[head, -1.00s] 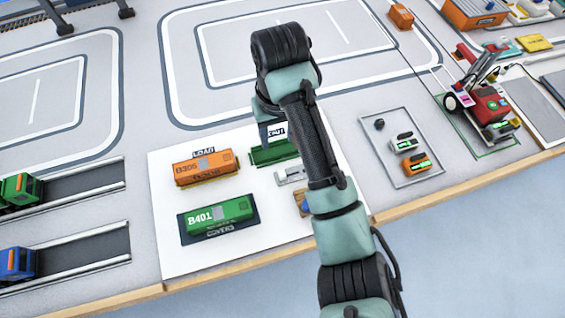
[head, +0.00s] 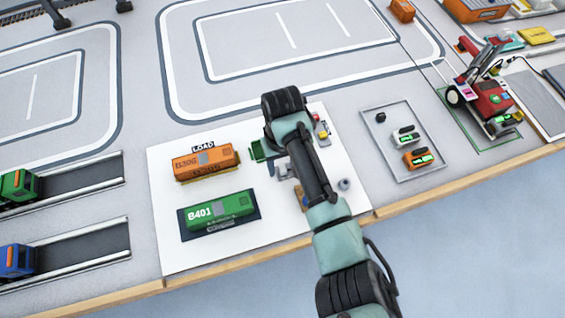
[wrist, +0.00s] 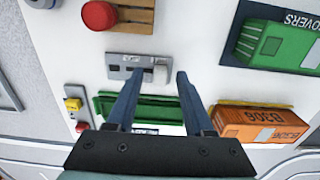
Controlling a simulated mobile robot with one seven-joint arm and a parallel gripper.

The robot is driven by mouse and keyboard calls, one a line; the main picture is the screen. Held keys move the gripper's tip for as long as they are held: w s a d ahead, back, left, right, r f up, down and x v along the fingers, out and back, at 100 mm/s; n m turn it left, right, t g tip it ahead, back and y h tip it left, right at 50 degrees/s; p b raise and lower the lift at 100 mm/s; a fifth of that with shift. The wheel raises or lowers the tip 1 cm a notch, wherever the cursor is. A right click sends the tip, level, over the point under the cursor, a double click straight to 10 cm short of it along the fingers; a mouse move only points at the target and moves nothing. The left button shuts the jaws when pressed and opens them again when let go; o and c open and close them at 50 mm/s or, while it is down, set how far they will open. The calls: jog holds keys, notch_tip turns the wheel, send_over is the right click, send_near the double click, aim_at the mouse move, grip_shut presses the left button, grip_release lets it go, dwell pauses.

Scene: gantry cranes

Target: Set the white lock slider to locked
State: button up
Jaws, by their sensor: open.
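The lock slider is a grey plate (wrist: 138,68) with a dark slot and small lettering that I cannot read surely. Its whitish knob (wrist: 160,73) sits at the right end of the slot in the wrist view. My gripper (wrist: 158,76) is open and empty, its two dark fingers pointing at the plate, with the knob appearing between the fingertips. I cannot tell whether either finger touches it. In the head view part of the slider plate (head: 284,170) shows beside my arm, which hides my fingers.
A green tray (wrist: 175,104) lies close by the fingers. An orange B306 container (wrist: 258,126), a green container (wrist: 268,45) and a red knob (wrist: 99,15) on wood are around. A yellow-and-red part (wrist: 73,105) stands at left. The white board (head: 170,252) has bare room.

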jog(key=shift+c, duration=0.3)
grip_shut()
dwell(1.1)
